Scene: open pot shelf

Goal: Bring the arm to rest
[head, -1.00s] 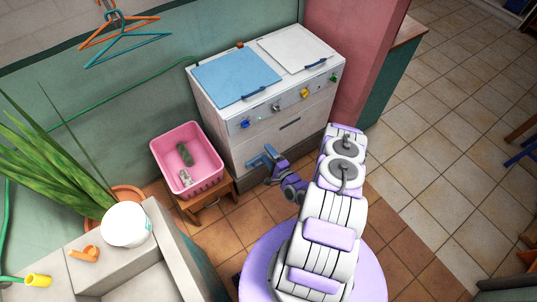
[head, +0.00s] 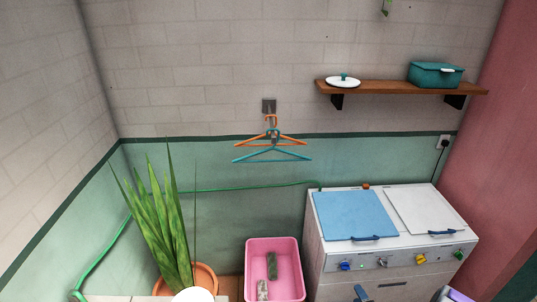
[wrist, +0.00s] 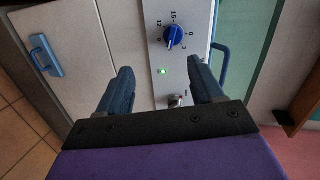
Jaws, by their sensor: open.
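My gripper (wrist: 158,85) shows in the wrist view with two blue fingers apart and nothing between them. Beyond the fingers is the control panel (wrist: 185,65) of a white appliance, with a blue knob (wrist: 174,37) and a small green light. The fingers look apart from the panel, though the exact gap cannot be told. Most of my arm is out of that view.
The appliance has a blue lid (head: 353,214) and a white lid (head: 426,209). A pink basket (head: 257,256) stands left of it. A plant (head: 160,225), hangers (head: 272,153) and a wall shelf (head: 385,88) with a teal pot (head: 435,74) and a white lid (head: 343,82) also show.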

